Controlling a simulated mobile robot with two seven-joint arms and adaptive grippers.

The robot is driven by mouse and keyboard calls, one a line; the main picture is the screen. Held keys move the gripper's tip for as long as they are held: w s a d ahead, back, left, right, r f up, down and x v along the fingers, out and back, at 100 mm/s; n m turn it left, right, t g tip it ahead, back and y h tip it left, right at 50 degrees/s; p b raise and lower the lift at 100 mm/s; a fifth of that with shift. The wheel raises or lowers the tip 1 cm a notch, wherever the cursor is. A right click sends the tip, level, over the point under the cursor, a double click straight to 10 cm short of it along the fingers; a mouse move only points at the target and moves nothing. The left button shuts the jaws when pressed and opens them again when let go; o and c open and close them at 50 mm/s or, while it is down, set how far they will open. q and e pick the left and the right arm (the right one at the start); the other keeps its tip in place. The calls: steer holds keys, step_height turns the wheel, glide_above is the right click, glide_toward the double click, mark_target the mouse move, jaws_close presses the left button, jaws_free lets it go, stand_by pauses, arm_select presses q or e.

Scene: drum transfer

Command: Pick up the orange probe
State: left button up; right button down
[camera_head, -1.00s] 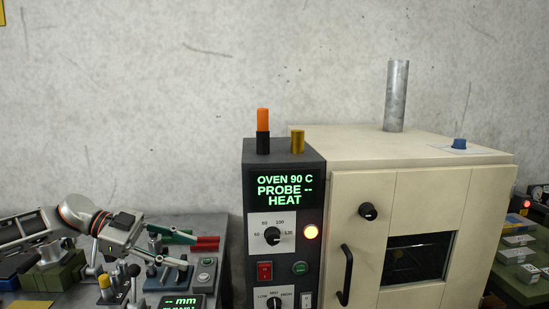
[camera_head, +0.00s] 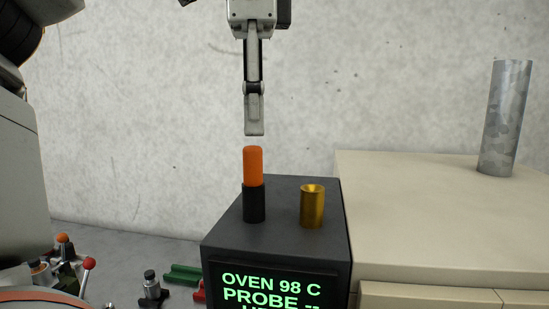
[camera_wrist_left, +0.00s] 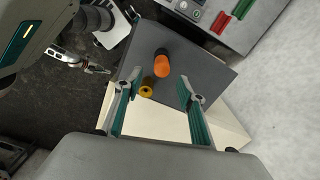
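The orange probe (camera_head: 253,166) stands upright in a black holder (camera_head: 254,203) on top of the dark control box. My left gripper (camera_head: 254,132) points straight down just above the probe, apart from it. In the head view its fingers overlap edge-on. In the left wrist view the gripper (camera_wrist_left: 157,80) has its two fingers wide apart with nothing between them, and the probe (camera_wrist_left: 161,66) shows from above, just ahead of the fingertips. What looks like my right gripper (camera_wrist_left: 95,69) is small at the left of that view; its fingers are unclear.
A brass cup (camera_head: 312,206) stands close to the right of the probe on the same control box (camera_head: 280,240). The beige oven (camera_head: 430,215) with a metal pipe (camera_head: 505,118) is to the right. A bench with small fixtures lies lower left.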

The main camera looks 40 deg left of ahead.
mark_target(252, 145)
arm_select(q)
steer(key=shift+d+f, duration=0.1)
steer(key=shift+f, duration=0.1)
steer(key=shift+s+f+b, duration=0.1)
steer(key=shift+f+b, duration=0.7)
steer(key=shift+f, duration=0.45)
steer(key=f, duration=0.1)
steer(key=f+b, duration=0.1)
steer(key=f, duration=0.2)
steer(key=shift+a+f+b, duration=0.35)
steer(key=shift+a+f, duration=0.05)
arm_select(e)
steer(key=shift+w+a+f+y, duration=0.15)
steer(key=shift+a+f, duration=0.15)
steer(key=shift+f, duration=0.25)
steer(key=shift+a+f+y, duration=0.15)
steer(key=shift+a+f, duration=0.1)
steer(key=shift+f, duration=0.3)
arm_select(q)
steer(key=shift+d+r, duration=0.1)
jaws_close()
arm_select(e)
steer(key=shift+f, duration=0.15)
